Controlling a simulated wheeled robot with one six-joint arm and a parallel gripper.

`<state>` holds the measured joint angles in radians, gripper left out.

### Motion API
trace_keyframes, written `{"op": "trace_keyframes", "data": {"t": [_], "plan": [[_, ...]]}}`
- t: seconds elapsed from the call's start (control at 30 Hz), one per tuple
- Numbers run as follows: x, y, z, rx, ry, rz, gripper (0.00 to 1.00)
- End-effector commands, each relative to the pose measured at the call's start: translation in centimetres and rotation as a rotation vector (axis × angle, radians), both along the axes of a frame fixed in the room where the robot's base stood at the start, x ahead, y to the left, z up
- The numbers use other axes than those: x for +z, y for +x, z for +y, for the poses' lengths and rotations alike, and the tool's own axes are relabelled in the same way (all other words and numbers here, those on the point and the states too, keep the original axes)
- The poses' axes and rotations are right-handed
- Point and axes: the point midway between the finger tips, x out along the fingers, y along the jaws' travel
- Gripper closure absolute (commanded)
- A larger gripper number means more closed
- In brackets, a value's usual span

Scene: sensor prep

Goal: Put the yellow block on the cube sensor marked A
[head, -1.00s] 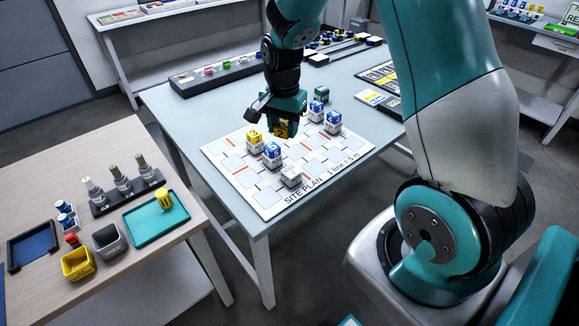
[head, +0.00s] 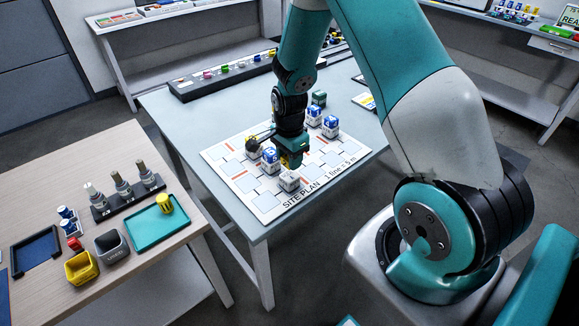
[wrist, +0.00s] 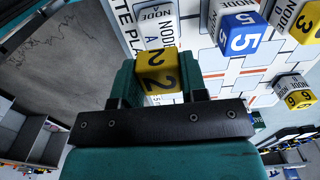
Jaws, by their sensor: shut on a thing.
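My gripper (head: 291,162) is over the site plan, shut on a yellow block (wrist: 157,72) marked 2, which shows between the fingers in the wrist view. The white cube sensor marked A (head: 289,181) stands on the front part of the board, just below and in front of my gripper in the head view. In the wrist view the cube sensor (wrist: 153,28) lies just beyond the held block, its "NODE A" label readable and its top bare. I cannot tell the exact height gap between block and cube.
A blue block marked 5 (wrist: 241,34) sits on a neighbouring white cube, close beside A. A yellow block marked 3 (wrist: 310,22) stands farther off. More blue-topped cubes (head: 330,123) are at the back right of the site plan (head: 268,203). A teal tray (head: 143,235) is on the side table.

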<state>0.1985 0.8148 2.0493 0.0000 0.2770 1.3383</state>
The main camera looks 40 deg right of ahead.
Motion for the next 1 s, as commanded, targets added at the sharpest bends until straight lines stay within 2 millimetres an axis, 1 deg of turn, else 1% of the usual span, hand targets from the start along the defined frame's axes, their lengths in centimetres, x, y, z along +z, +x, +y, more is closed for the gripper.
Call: {"op": "trace_keyframes", "data": {"t": [0.07,0.23,0.33,0.7,0.73,0.83,1.0], "plan": [[-0.6,0.0,0.0,0.0,0.0,0.002,0.83],[-3.0,-0.1,0.0,0.0,0.001,0.003,0.83],[-4.0,-0.1,0.0,0.0,0.0,0.002,0.83],[-4.6,0.0,0.0,0.001,0.0,0.0,0.83],[-4.6,0.0,0.0,0.001,0.0,0.0,0.58],[-4.5,0.0,0.0,0.001,0.0,0.0,0.35],[-4.4,0.0,0.0,0.001,0.0,0.0,0.35]]}}
